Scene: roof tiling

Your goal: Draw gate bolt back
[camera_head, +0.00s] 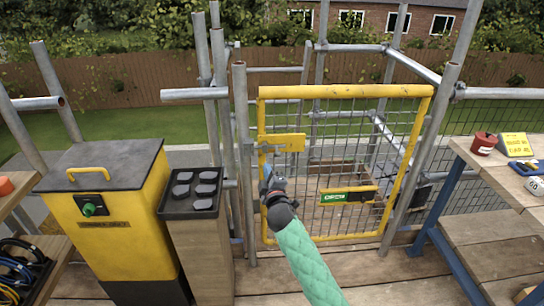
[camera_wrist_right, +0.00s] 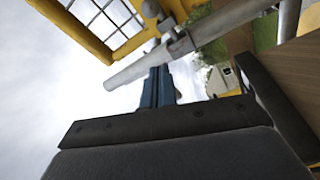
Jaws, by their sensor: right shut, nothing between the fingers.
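The yellow mesh gate (camera_head: 345,92) stands closed against the scaffold posts in the head view. A yellow plate (camera_head: 291,142) sits at its upper left, and the grey bolt (camera_head: 268,148) shows there against the left side of the frame. In the right wrist view a grey rod (camera_wrist_right: 225,22), seemingly the bolt, crosses above my fingers with a rounded knob beside it. My right gripper (camera_head: 267,172) is shut and empty, just below the bolt. Its blue fingers (camera_wrist_right: 158,82) reach up to the rod; I cannot tell whether they touch. My left gripper is out of view.
A yellow cabinet (camera_head: 125,225) and a stand with a dark tray (camera_head: 192,190) are at left. A wooden bench (camera_head: 505,190) with a red pot (camera_head: 483,143) is at right. Scaffold poles flank the gate.

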